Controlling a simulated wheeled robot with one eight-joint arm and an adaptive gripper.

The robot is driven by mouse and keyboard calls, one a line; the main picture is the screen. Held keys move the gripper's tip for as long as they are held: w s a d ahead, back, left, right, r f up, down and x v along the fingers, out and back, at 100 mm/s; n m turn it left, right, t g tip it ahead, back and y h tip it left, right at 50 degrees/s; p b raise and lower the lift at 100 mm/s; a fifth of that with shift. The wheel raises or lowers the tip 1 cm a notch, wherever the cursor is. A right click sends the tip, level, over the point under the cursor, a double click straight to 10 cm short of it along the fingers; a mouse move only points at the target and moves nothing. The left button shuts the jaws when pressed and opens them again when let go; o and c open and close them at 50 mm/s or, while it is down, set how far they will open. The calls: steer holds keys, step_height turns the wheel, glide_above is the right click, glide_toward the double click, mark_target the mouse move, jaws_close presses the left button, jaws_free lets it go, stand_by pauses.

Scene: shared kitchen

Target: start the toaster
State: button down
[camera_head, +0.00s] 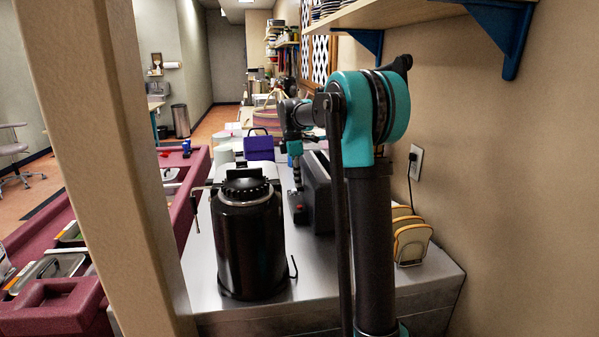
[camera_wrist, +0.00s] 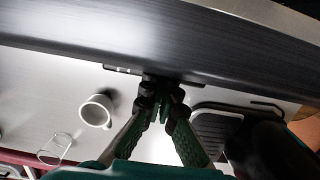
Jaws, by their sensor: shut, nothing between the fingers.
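The toaster (camera_head: 318,190) is a dark, boxy appliance on the steel counter, partly hidden behind my arm in the head view. In the wrist view, a long dark brushed-metal side (camera_wrist: 110,30) that looks like the toaster's spans the top. My gripper (camera_wrist: 166,90) is shut and empty, its fingertips close to the lower edge of that side; whether they touch it is unclear. The gripper also shows small in the head view (camera_head: 297,183), pointing down just left of the toaster. A small light-coloured strip (camera_wrist: 122,70) lies along the side's lower edge. I cannot make out the lever.
A large black canister (camera_head: 248,245) stands at the counter's front left. A rack of bread-like slices (camera_head: 411,240) is right of my arm. A purple box (camera_head: 259,147) stands behind. The wrist view shows a white mug (camera_wrist: 97,110), a clear glass (camera_wrist: 54,149) and a black ridged object (camera_wrist: 214,132).

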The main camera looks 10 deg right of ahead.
steer(key=shift+a+f, duration=0.1)
steer(key=a, duration=0.1)
steer(key=a+r, duration=0.1)
steer(key=shift+a, duration=0.35)
step_height(320, 180, up, 12)
steer(key=a, duration=0.1)
steer(key=shift+a, duration=0.15)
stand_by(0.4)
steer(key=shift+f, duration=0.1)
